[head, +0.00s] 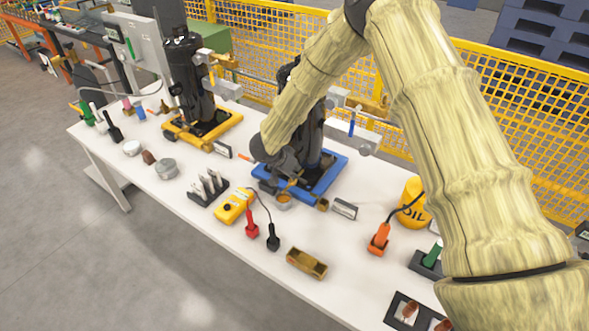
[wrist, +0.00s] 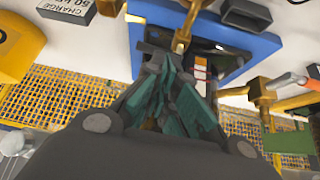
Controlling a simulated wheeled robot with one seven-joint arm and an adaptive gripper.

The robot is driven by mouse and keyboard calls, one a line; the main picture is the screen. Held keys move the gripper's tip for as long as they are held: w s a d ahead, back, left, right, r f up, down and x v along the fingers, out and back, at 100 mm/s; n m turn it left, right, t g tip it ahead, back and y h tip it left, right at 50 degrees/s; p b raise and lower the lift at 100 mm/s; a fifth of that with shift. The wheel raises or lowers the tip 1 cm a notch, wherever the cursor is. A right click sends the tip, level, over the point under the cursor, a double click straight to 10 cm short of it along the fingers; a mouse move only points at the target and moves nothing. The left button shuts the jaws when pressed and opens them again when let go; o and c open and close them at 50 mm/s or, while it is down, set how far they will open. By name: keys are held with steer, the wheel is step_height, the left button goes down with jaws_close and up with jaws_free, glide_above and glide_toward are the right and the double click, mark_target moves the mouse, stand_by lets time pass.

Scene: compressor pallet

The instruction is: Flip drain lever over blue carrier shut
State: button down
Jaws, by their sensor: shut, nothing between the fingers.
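The blue carrier (head: 328,186) lies on the white table, and a dark compressor (head: 312,140) stands on it. My gripper (head: 290,182) is low at the carrier's front, partly hidden by my arm. In the wrist view my gripper (wrist: 165,75) is shut and empty, its fingers over the blue carrier (wrist: 225,24). An orange handle (head: 245,158) sticks out left of the carrier. It appears in the wrist view as an orange-red lever (wrist: 308,73) by a brass fitting (wrist: 262,92), apart from my fingers. I cannot tell for certain that this is the drain lever.
A small round cup (head: 283,201) sits at the carrier's front. A yellow meter (head: 235,206), a brass block (head: 306,263) and a yellow oil can (head: 413,205) stand nearby. A yellow carrier (head: 190,137) is at left. A yellow mesh fence (head: 480,95) runs behind.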

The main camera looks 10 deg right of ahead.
steer(key=b+v, duration=0.2)
steer(key=v, duration=0.8)
steer(key=shift+a+r+b, duration=0.25)
steer(key=shift+r+b, duration=0.1)
steer(key=shift+b, duration=0.05)
